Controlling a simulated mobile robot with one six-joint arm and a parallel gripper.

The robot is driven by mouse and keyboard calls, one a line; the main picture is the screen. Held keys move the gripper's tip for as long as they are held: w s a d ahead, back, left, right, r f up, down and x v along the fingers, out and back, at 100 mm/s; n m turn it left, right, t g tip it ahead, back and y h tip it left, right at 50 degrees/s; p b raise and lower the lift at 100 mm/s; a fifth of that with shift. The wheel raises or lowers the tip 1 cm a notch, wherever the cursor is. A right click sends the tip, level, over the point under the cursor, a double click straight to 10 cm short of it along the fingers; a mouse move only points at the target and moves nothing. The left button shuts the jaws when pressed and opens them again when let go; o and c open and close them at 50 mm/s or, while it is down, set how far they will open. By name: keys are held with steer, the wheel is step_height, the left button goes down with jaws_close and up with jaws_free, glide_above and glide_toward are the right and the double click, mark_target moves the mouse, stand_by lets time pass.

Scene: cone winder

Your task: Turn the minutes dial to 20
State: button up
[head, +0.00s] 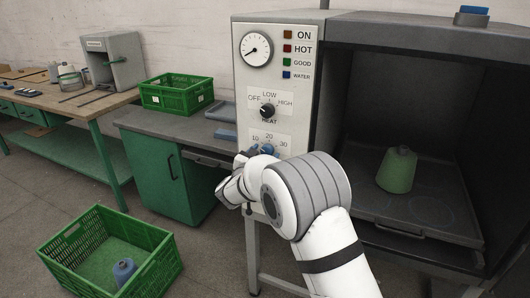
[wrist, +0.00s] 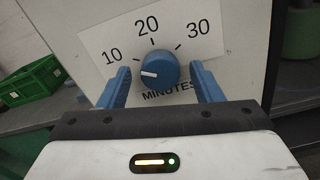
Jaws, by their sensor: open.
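The minutes dial (wrist: 158,68) is a round blue knob on a white label plate marked 10, 20 and 30, with MINUTES below. Its white pointer line points left, a little below the 10 tick and away from the 20. My gripper (wrist: 160,76) is open, with one blue finger on each side of the knob and a visible gap on both sides. In the head view my gripper (head: 256,155) is in front of the lower part of the control panel (head: 246,93) and hides most of the dial; the numbers 10, 20 and 30 show above it.
Above is the black heat dial (head: 267,110), with a round gauge (head: 256,49) higher up. To the right, an open dark chamber (head: 430,205) holds a green cone (head: 397,170). Green crates (head: 177,94) stand on the bench and the floor at left.

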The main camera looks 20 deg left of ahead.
steer(key=shift+w, duration=0.4)
steer(key=shift+c, duration=0.6)
steer(key=c, duration=0.9)
